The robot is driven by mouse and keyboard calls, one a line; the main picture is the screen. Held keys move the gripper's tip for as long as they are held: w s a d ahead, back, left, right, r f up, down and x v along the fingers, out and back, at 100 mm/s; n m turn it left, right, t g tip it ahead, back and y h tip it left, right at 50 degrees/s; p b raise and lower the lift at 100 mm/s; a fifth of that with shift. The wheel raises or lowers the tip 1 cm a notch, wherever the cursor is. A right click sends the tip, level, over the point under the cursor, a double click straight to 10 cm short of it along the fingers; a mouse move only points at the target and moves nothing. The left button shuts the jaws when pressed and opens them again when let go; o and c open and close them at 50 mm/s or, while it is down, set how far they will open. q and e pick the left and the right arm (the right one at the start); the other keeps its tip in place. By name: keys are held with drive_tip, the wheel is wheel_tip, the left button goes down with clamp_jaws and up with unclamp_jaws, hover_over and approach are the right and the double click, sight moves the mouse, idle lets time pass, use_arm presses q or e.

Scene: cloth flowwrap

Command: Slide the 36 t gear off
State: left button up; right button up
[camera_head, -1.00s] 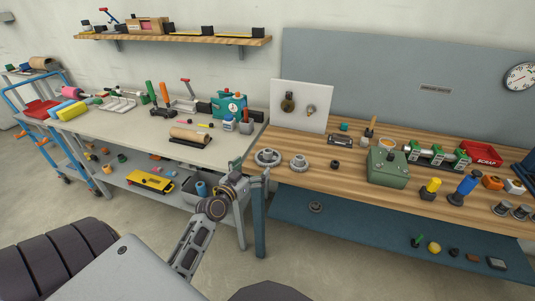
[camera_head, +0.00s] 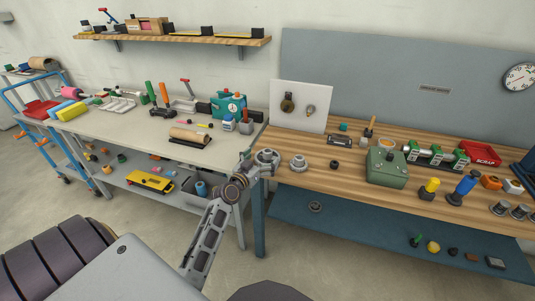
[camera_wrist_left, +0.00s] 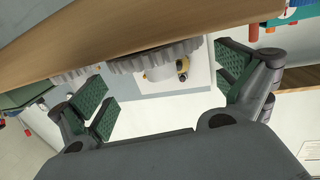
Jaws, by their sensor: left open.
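A grey toothed gear (camera_head: 267,155) sits at the left end of the wooden bench, with a second grey gear (camera_head: 299,161) to its right. I cannot read which is the 36 t gear. My left gripper (camera_head: 257,164) is open at the left gear, partly covering it. In the left wrist view, the near gear (camera_wrist_left: 153,57) and its pale hub show between the spread green-padded fingers (camera_wrist_left: 166,92), with no clear contact. The second gear (camera_wrist_left: 68,76) is partly hidden behind a finger. My right gripper is not in view.
The wooden bench (camera_head: 318,178) also holds a green box (camera_head: 386,167), a small dark ring (camera_head: 334,164) and a white board (camera_head: 300,105) behind the gears. A grey table (camera_head: 215,152) stands close on the left. Bare wood lies in front of the gears.

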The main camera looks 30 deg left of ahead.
sight(265, 155)
use_arm(q)
drive_tip(key=shift+w, duration=1.25)
drive_tip(key=shift+w+a+f, duration=0.1)
drive_tip(key=shift+w, duration=0.7)
drive_tip(key=c, duration=0.9)
drive_tip(key=o, duration=0.6)
drive_tip(key=shift+c, duration=1.7)
